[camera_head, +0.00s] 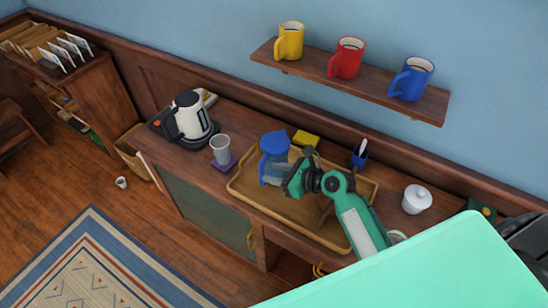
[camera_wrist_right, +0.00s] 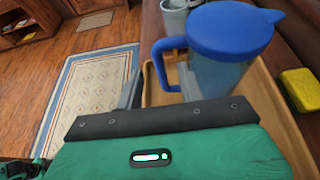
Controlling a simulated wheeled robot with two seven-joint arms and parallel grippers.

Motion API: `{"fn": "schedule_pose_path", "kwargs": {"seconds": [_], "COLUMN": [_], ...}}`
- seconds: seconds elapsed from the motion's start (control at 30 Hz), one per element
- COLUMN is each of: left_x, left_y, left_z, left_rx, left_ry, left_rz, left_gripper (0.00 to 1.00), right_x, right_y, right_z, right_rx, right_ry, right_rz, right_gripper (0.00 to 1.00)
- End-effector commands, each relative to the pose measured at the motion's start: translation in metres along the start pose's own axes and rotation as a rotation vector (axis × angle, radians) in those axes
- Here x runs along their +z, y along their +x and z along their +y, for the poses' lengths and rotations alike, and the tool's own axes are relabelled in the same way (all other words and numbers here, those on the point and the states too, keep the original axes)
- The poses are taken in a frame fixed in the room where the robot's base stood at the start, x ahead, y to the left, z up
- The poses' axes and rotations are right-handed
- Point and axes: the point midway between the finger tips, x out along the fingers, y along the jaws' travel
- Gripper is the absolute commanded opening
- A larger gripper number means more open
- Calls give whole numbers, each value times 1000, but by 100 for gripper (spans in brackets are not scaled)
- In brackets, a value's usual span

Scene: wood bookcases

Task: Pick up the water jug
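The water jug (camera_head: 273,160) has a clear bluish body, a blue lid and a blue handle. It stands upright at the left part of a wooden tray (camera_head: 243,190) on the cabinet. In the right wrist view the jug (camera_wrist_right: 222,50) is just ahead, its handle on the left. My right gripper (camera_head: 291,180) is close beside the jug. In the wrist view its fingers (camera_wrist_right: 160,88) are spread apart, with the handle appearing between them. I cannot tell whether they touch it. My left gripper is out of view.
A kettle (camera_head: 188,115) and a grey cup (camera_head: 221,150) stand left of the tray. A yellow block (camera_head: 306,138), a blue pen cup (camera_head: 360,156) and a white lidded pot (camera_head: 416,199) are nearby. A shelf (camera_head: 350,82) with mugs hangs above.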

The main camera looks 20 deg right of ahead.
Motion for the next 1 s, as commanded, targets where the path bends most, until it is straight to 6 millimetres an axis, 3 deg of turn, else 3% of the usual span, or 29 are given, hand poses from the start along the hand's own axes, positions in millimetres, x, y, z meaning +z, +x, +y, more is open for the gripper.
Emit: {"fn": "schedule_pose_path", "kwargs": {"seconds": [0.13, 0.27, 0.5, 0.77, 0.8, 1.0], "left_x": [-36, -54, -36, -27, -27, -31], "left_y": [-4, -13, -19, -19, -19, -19], "left_z": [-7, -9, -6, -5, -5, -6], "left_rx": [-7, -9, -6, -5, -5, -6], "left_ry": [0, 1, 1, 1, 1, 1], "left_rz": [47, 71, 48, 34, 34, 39], "left_gripper": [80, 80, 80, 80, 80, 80], "right_x": [2, 5, 3, 2, 2, 2], "right_y": [8, 24, 53, 56, 56, 56], "right_z": [0, 0, 0, 1, 0, 0], "right_rx": [2, 2, 1, 0, 0, 0], "right_ry": [1, 1, 0, -1, -1, -1], "right_rz": [0, 0, 1, 1, 1, 1], "right_gripper": [38, 38, 38, 38, 36, 0]}}
